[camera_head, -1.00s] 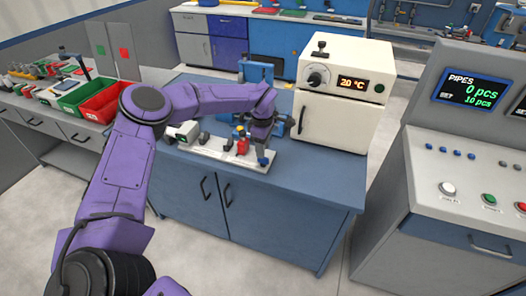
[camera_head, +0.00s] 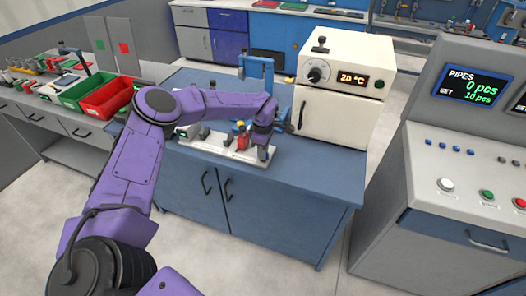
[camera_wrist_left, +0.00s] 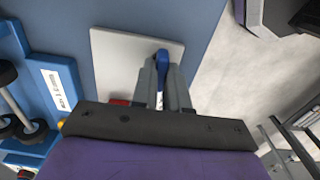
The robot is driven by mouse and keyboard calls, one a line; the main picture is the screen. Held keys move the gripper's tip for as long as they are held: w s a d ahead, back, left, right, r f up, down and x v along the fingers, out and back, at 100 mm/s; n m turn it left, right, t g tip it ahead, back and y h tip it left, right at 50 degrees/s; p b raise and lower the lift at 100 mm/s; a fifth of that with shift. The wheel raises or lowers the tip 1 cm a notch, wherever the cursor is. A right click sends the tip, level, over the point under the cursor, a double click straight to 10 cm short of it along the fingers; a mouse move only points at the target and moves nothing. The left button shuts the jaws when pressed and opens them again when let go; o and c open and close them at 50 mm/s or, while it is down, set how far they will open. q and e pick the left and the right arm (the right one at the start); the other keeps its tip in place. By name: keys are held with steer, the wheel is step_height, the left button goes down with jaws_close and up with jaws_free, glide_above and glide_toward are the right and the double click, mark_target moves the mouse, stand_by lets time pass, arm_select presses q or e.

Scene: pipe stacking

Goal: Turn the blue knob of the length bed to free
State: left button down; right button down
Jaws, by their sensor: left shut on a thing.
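The length bed (camera_head: 213,145) is a long white plate on the blue-grey bench, with a red block (camera_head: 243,142) on it. My left gripper (camera_head: 262,154) points down at the bed's right end. In the left wrist view my left gripper (camera_wrist_left: 161,75) is shut on the blue knob (camera_wrist_left: 162,56), whose rounded top shows between the two grey fingers. My right gripper is not in view.
A white oven (camera_head: 338,118) reading 20 °C stands right of the bed on the bench. A blue device (camera_head: 257,68) stands behind the bed. Red (camera_head: 104,98) and green bins sit on the left bench. A control console (camera_head: 460,150) stands at the right.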

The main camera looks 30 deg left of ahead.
arm_select(q)
steer(key=n+b, duration=0.3)
steer(key=n, duration=0.1)
steer(key=shift+f, duration=0.2)
steer(key=n+b, duration=0.3)
steer(key=n, duration=0.1)
steer(key=n+b, duration=0.3)
steer(key=n, duration=0.2)
steer(key=shift+r+n+b, duration=0.1)
steer(key=shift+n+b, duration=0.3)
steer(key=shift+r+n+b, duration=0.15)
steer(key=shift+n+b, duration=0.95)
steer(key=shift+n, duration=0.9)
steer(key=c, duration=1.1)
jaws_free()
steer(key=shift+c, duration=0.2)
step_height(320, 180, up, 10)
steer(key=shift+r+b, duration=0.25)
steer(key=shift+b, duration=0.1)
